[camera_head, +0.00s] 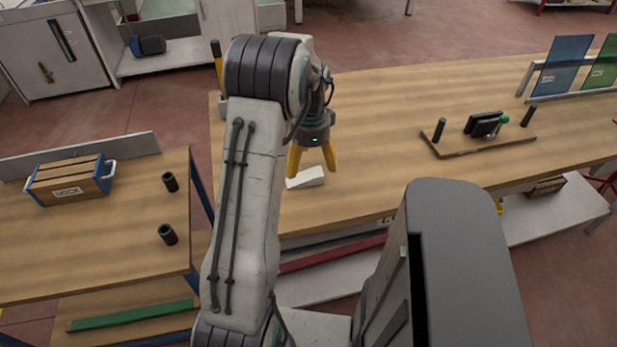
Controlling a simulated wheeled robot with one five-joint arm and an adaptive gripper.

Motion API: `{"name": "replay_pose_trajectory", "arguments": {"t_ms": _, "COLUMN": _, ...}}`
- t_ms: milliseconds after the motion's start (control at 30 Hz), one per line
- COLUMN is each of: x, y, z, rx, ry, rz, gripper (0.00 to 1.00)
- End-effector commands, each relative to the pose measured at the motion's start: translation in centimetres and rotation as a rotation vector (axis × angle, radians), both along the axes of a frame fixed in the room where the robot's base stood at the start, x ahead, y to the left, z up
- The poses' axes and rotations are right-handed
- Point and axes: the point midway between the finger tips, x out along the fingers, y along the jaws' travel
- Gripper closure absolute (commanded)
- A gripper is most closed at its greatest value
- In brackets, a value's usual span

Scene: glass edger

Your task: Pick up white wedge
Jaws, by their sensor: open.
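The white wedge (306,178) lies on the wooden table (380,110), near its front edge. My gripper (313,168) has two yellow fingers spread apart and points down. The fingers are above and around the wedge in this view, one on the left and one on the right. The left finger overlaps the wedge's left end in the picture. I cannot tell how high the fingertips are above the table or whether they touch the wedge. My arm hides part of the table to the left.
A board with two black posts (479,142) lies right of the wedge. Blue (564,66) and green glass panes stand at the far right. A lower table at left holds a wooden box (68,182) and two black cylinders. The table between wedge and board is clear.

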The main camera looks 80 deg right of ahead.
Motion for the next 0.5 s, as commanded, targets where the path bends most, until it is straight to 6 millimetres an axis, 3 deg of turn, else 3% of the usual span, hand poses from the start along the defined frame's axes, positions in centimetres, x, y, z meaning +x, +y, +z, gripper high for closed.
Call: {"name": "replay_pose_trajectory", "arguments": {"t_ms": 500, "x": 0.3, "y": -0.3, "z": -5.1, "rx": 0.003, "ry": 0.000, "rz": 0.001, "gripper": 0.14}}
